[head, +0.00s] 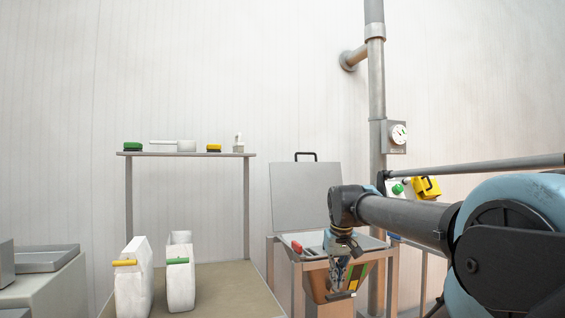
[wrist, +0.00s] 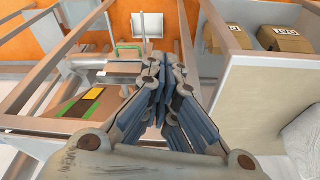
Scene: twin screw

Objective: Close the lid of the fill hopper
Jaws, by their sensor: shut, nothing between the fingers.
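The hopper lid (head: 305,195) is a grey flat panel with a black handle (head: 305,154) on its top edge. It stands open, nearly upright, at the back of the fill hopper (head: 318,283). The hopper is a metal-framed box with a brownish body, and a red item lies on its left rim. My gripper (head: 341,294) hangs pointing down in front of the hopper, below the lid, and covers part of it. Its blue-grey fingers also show in the wrist view (wrist: 165,95), shut and empty. It appears apart from the lid.
White bags with a yellow clip (head: 124,262) and a green clip (head: 178,261) stand on a bench at left. A shelf (head: 187,154) holds small items. A vertical pipe (head: 376,80) with a gauge rises behind the hopper. Boxes (wrist: 285,38) show in the wrist view.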

